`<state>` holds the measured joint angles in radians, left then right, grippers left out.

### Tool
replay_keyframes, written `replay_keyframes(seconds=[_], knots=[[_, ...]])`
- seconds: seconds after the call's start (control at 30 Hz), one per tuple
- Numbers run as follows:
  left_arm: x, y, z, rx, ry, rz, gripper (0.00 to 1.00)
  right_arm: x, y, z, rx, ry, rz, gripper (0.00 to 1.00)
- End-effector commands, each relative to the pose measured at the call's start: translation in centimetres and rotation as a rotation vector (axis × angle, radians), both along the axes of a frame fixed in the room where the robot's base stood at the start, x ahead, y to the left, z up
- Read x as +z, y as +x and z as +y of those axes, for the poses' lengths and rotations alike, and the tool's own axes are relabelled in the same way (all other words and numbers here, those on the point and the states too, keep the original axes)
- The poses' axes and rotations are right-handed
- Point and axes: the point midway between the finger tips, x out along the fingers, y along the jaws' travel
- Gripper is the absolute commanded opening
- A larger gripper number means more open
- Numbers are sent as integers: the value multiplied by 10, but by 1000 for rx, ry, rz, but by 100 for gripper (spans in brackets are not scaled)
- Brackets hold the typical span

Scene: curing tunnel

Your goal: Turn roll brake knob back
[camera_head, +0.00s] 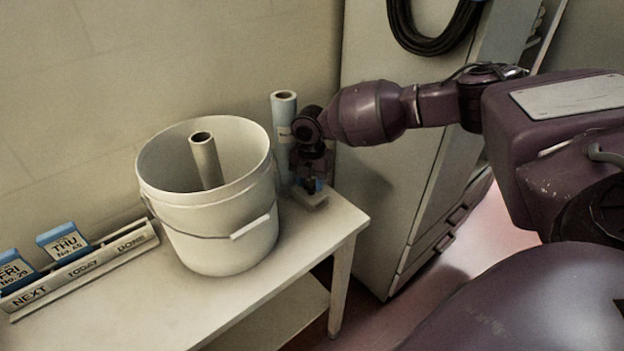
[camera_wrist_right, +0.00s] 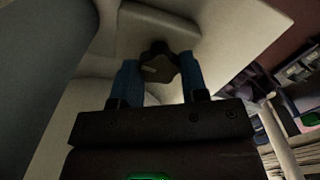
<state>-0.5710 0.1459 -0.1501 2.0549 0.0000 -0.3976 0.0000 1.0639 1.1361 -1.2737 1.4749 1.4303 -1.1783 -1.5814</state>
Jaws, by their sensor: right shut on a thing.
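My right gripper (camera_head: 312,184) reaches down at the right end of the white table, beside an upright roll (camera_head: 284,125). In the right wrist view, the blue fingers of that gripper (camera_wrist_right: 158,80) are closed around a dark knob (camera_wrist_right: 157,66) with a small pale mark on it. The knob sits at a pale block (camera_wrist_right: 160,28). In the head view the gripper hides the knob, and a pale block (camera_head: 311,201) shows just below the fingers. My left gripper is in neither view.
A white bucket (camera_head: 222,225) with a tube (camera_head: 205,160) standing in it is left of the gripper. A labelled rack (camera_head: 85,268) with blue-topped cards lies farther left on the table (camera_head: 190,310). A tall pale cabinet (camera_head: 385,215) stands close on the right.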

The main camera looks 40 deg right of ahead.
Motion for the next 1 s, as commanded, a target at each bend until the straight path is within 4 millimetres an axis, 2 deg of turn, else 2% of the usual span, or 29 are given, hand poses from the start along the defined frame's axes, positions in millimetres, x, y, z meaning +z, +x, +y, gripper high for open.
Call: replay_keyframes(seconds=[0.27, 0.7, 1.0], knots=[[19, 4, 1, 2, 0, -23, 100, 4, -1, 1, -233, 3, -1, 17], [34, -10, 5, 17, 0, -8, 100, 4, 0, 1, -652, 2, 0, 17], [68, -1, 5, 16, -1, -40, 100, 4, 0, 2, -937, 2, 2, 17]])
